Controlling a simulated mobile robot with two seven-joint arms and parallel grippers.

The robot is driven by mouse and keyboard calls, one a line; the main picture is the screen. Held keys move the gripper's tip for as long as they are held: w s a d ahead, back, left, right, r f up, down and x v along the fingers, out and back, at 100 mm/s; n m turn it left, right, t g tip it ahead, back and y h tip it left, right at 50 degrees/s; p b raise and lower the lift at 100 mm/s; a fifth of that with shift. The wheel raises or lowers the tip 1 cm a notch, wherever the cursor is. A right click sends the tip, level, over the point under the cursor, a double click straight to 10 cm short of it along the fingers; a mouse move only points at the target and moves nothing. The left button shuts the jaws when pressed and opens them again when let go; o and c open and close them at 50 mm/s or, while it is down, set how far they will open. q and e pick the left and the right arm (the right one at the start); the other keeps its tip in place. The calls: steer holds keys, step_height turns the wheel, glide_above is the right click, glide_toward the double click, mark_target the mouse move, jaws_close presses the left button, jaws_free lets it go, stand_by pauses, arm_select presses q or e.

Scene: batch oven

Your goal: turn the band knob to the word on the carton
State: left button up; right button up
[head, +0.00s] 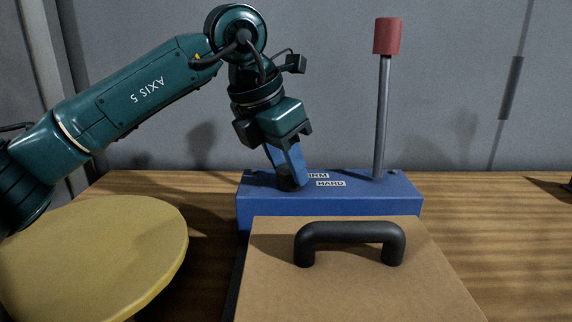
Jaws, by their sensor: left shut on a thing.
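The band knob (287,184) is a small dark knob on top of the blue housing (300,209), near its left end. My left gripper (290,174) reaches down from above, its blue fingers shut on the knob. A white label (330,183) reading HARD is right of the knob. Another label (318,175) behind it is partly hidden by the fingers, and I cannot read its whole word. The knob's pointing direction is hidden. No carton with a readable word shows. My right gripper is not in view.
A red-topped grey lever (383,110) stands upright on the housing's right part. A brown panel (340,290) with a black handle (350,233) lies in front. A yellow round top (95,250) is at left. The wooden table (480,220) is clear at right.

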arm_select(q)
steer(key=shift+n, duration=0.6)
steer(key=shift+t, duration=0.3)
steer(key=o, duration=1)
steer(key=shift+y, duration=0.3)
steer(key=p+v, duration=0.1)
steer(key=v, duration=1.2)
steer(key=shift+r+p, duration=0.15)
steer(key=shift+p, duration=0.15)
steer(key=shift+w+a, duration=0.1)
